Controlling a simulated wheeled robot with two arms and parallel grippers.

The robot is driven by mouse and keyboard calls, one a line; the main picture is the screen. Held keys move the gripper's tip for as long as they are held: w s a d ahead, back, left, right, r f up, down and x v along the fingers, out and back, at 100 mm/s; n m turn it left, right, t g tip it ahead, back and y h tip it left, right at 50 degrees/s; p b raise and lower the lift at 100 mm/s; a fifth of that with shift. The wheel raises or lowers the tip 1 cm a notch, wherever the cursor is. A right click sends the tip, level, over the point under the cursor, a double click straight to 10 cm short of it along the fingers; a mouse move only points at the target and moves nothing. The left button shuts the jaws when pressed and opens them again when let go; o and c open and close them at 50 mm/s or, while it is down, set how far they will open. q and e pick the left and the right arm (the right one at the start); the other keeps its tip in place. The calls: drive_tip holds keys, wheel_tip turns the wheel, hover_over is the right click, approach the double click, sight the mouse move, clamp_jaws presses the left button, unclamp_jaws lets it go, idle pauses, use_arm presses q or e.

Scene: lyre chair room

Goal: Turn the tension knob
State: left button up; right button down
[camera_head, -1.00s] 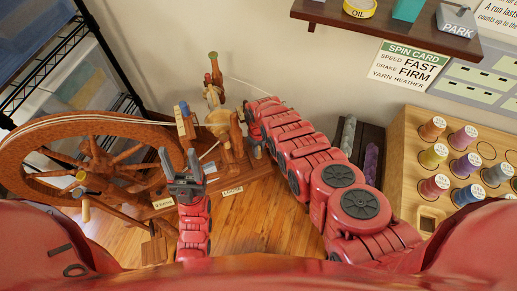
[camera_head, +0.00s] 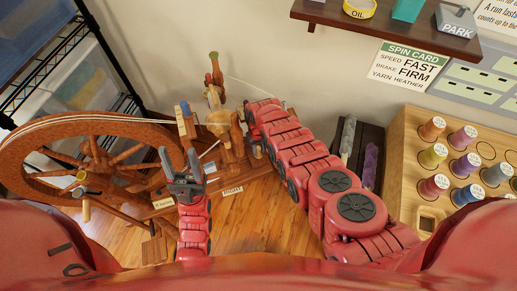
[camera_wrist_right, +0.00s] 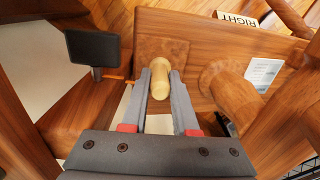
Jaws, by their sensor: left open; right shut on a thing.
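The spinning wheel (camera_head: 62,127) stands at the left in the head view, with its large spoked drive wheel and wooden uprights. The pale, rounded wooden tension knob (camera_wrist_right: 160,80) shows in the right wrist view, in front of a square wooden block on the wheel's frame. My right gripper (camera_wrist_right: 160,88) is shut on it, one finger on each side. In the head view my right arm reaches from the lower right to the wheel's frame; its fingertips and the knob are hidden there. My left gripper (camera_head: 181,160) is open and empty, pointing up before the wheel.
A dark plate on a stem (camera_wrist_right: 92,48) stands left of the knob in the wrist view. A thick wooden post (camera_wrist_right: 232,92) is to its right. A label reading RIGHT (camera_head: 232,190) is on the wheel's base. A rack of thread spools (camera_head: 408,140) stands at the right.

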sight(258, 147)
drive_tip(key=c, duration=0.7)
unclamp_jaws()
drive_tip(key=shift+r, duration=0.1)
wheel_tip(258, 147, up, 4)
drive_tip(key=p, duration=0.4)
drive_tip(key=shift+w, duration=0.1)
drive_tip(key=shift+r+p, duration=0.6)
drive_tip(key=shift+r, duration=0.25)
wheel_tip(258, 147, up, 12)
drive_tip(key=shift+f+b, duration=0.25)
drive_tip(key=shift+b, duration=0.05)
